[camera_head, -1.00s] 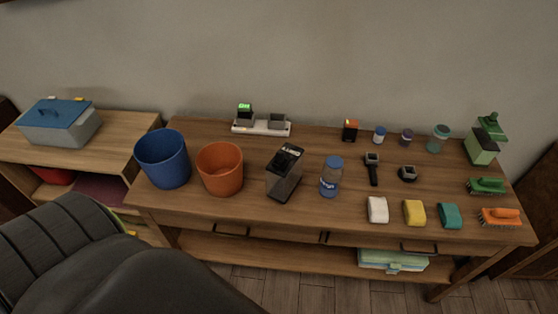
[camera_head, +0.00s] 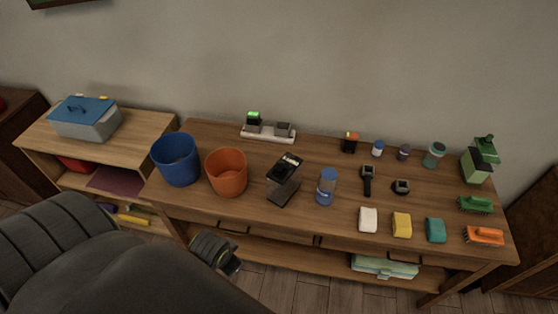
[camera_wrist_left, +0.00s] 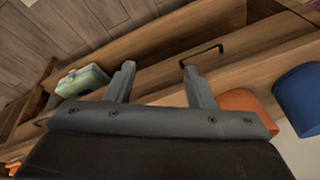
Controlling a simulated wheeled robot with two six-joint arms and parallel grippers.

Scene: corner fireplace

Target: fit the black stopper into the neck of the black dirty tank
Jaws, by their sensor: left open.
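The black dirty tank (camera_head: 283,184) stands on the table in the head view, a dark box-shaped container with a black top and a pale patch. Two small dark pieces lie to its right, one with a long stem (camera_head: 367,184) and one short and rounded (camera_head: 401,187). I cannot tell which, if either, is the black stopper. My left gripper (camera_head: 232,267) is low in front of the table's front edge, apart from the tank. In the left wrist view its two fingers (camera_wrist_left: 158,80) are spread with nothing between them. My right gripper is not in view.
A blue bucket (camera_head: 175,160) and an orange bucket (camera_head: 226,174) stand left of the tank. White, yellow and teal blocks line the front right.

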